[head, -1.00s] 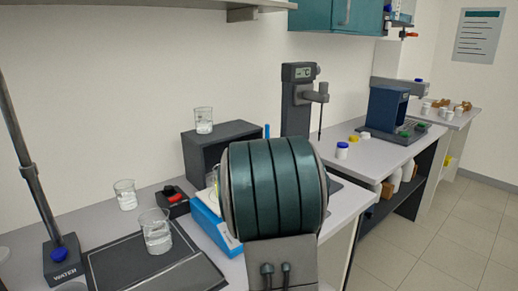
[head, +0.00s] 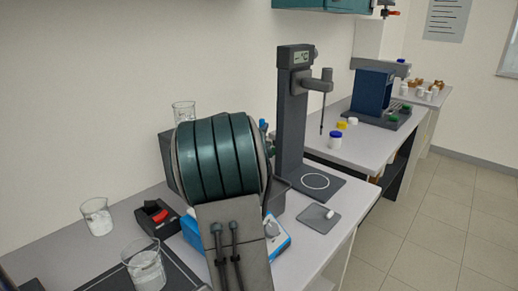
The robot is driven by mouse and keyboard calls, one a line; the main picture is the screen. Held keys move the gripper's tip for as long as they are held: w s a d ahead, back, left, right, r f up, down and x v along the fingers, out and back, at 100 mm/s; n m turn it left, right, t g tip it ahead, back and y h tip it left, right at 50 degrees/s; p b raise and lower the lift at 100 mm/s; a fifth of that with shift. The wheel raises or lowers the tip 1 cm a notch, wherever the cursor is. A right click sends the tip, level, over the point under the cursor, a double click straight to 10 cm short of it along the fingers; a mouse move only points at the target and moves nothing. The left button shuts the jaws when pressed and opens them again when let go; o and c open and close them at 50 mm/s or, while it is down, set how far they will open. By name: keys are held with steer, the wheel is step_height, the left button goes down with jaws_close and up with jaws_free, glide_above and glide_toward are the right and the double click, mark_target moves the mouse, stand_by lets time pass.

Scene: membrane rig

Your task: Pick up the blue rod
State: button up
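A small blue tip (head: 262,124), which looks like the top of the blue rod, shows just above the right edge of my teal arm link in the head view. The rest of it is hidden behind my arm. My gripper is hidden behind that link, so I cannot see its fingers or whether it touches the rod.
A stirrer stand (head: 291,125) with a white ring on its base stands right of my arm. A blue device (head: 280,238) sits partly behind my arm. Beakers (head: 97,216) and a black box with a red switch (head: 158,218) are at left. A grey pad (head: 318,217) lies at front right.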

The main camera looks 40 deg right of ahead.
mark_target(262, 124)
steer(key=x, duration=0.5)
steer(key=shift+d+f+p, duration=0.15)
steer(key=shift+f+p, duration=0.15)
steer(key=shift+p, duration=0.1)
jaws_close()
